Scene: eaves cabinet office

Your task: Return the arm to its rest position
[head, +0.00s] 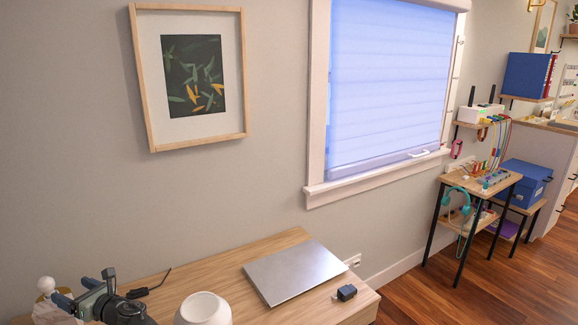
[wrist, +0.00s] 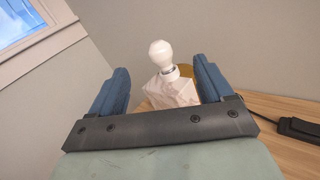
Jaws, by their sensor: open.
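My gripper (head: 82,294) shows at the lower left of the head view, above the left part of the wooden desk. In the wrist view its two blue fingers stand wide apart (wrist: 160,92), with nothing held between them. A white faceted lamp base with a round white bulb (wrist: 162,55) stands beyond the fingers, seen through the gap between them. The same lamp (head: 47,300) shows at the left edge of the head view, beside the gripper and partly hidden. I cannot tell how far the fingertips are from it.
The desk (head: 215,262) holds a closed silver laptop (head: 293,272), a small dark adapter (head: 346,292) and a black cable plug (head: 138,293). A white rounded object (head: 203,309) stands near the arm. The wall is close behind. A small stand (head: 470,184) with cables is far right.

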